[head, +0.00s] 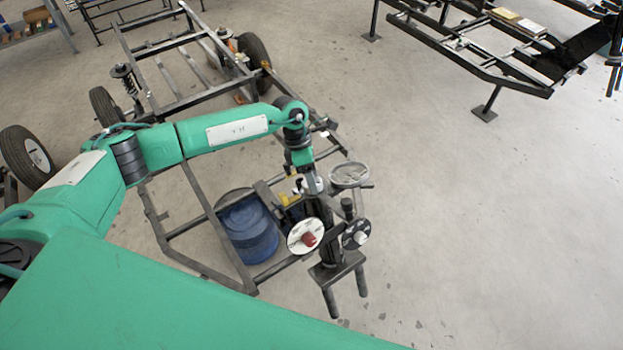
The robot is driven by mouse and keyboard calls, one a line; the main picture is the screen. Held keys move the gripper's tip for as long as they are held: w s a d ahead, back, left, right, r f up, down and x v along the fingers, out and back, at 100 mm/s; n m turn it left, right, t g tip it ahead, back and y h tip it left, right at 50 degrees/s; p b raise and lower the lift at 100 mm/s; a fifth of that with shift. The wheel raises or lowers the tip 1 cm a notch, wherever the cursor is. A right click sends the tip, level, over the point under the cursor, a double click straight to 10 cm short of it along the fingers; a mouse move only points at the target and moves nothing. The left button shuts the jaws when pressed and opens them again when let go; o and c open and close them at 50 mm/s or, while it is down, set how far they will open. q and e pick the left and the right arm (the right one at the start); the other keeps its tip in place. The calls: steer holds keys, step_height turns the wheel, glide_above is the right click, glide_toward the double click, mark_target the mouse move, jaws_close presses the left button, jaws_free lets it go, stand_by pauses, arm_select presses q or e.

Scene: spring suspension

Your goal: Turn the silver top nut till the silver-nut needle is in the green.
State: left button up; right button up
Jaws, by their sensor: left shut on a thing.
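My left gripper (312,184) points down at the top of the spring suspension stand, at the front end of the frame. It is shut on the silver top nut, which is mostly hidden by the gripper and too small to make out. Below it are a white round dial (296,239) with a red centre and a dark round dial (356,234). The needles and any green zone are too small to read, and I cannot tell which dial belongs to the silver nut. My right gripper is not in view.
A pale round ring (349,174) stands just right of the gripper. A blue drum (247,228) is left of the stand, inside the black vehicle frame (190,205). Another black frame (480,60) stands at the upper right. The floor on the right is clear.

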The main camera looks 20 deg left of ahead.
arm_select(q)
steer(key=shift+w+n, duration=0.1)
steer(key=shift+n, duration=1)
steer(key=o, duration=1)
steer(key=b+v, duration=0.4)
steer(key=v, duration=1)
steer(key=shift+b, duration=0.4)
